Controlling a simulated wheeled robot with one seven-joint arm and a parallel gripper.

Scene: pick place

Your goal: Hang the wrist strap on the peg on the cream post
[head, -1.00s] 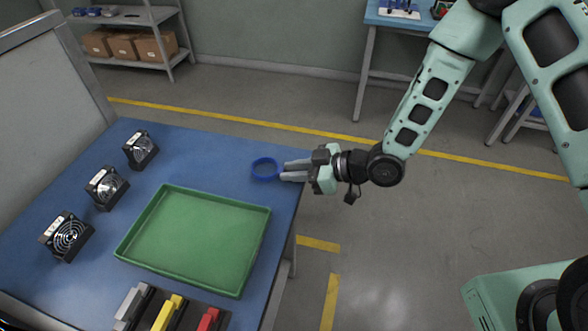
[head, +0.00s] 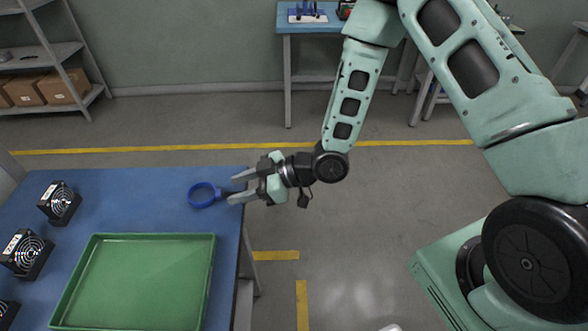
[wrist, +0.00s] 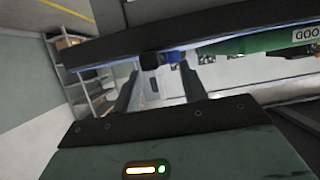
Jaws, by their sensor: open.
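The wrist strap (head: 202,195) is a blue ring at the right edge of the blue table in the head view. My gripper (head: 232,189) is at the strap's right side, coming in from the right over the table edge. Its two grey fingers are spread apart, with the strap's right end at or between their tips; I cannot tell whether they touch. In the wrist view a small blue patch (wrist: 173,57) shows between the fingers, likely part of the strap. I see no cream post or peg in these views.
A green tray (head: 212,262) lies on the blue table (head: 135,185) left of and nearer than the strap. Several black fan units (head: 59,203) stand along the table's left. A shelf (head: 45,55) with boxes and another blue table (head: 300,22) stand behind.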

